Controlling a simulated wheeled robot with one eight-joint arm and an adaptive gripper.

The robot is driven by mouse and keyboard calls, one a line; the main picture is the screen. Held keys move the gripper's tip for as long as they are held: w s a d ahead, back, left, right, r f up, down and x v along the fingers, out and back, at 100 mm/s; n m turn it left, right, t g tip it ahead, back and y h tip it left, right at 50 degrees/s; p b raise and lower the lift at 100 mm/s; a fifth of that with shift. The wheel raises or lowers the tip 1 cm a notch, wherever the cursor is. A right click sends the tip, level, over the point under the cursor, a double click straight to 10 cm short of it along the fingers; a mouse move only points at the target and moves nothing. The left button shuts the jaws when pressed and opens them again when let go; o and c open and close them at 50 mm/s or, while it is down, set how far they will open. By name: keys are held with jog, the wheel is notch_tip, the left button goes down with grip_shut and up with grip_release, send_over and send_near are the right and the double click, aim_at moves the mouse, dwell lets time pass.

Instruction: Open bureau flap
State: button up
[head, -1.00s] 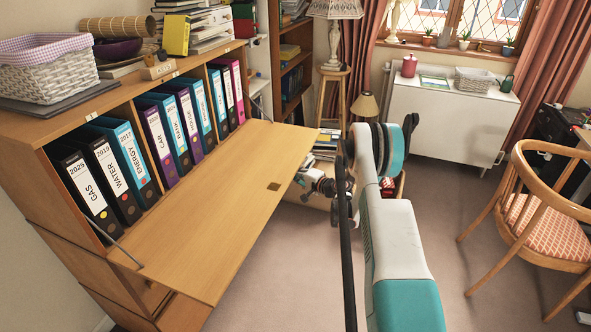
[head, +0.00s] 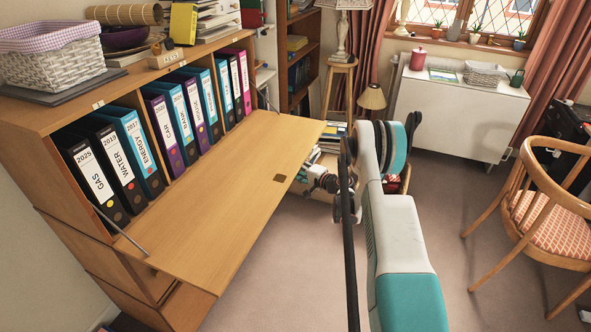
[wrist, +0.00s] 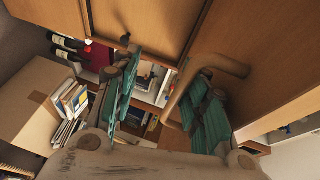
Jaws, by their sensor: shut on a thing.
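The bureau flap (head: 220,190) is folded down, roughly level, tilted slightly down toward its outer edge. Metal stays (head: 124,236) hold it at its ends. My gripper (head: 325,183) is just beyond and below the flap's outer edge, partly hidden by my arm. In the wrist view my two green fingers (wrist: 165,85) are under the wooden face, and a curved brownish handle (wrist: 235,66) runs between them, against the right finger. They are shut on this handle; the exact contact is partly hidden.
Upright binders (head: 130,150) fill the opened bureau. A wicker basket (head: 52,62) and papers lie on its top. A wooden chair (head: 540,210) stands at the right, a white cabinet (head: 455,110) at the back. Carpet (head: 300,280) is clear in front of the flap.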

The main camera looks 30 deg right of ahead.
jog(key=shift+s+d+f, duration=0.1)
jog(key=shift+s, duration=0.05)
jog(key=v, duration=1.1)
jog(key=shift+s, duration=0.4)
jog(key=shift+w+r, duration=0.1)
jog(key=shift+r, duration=0.15)
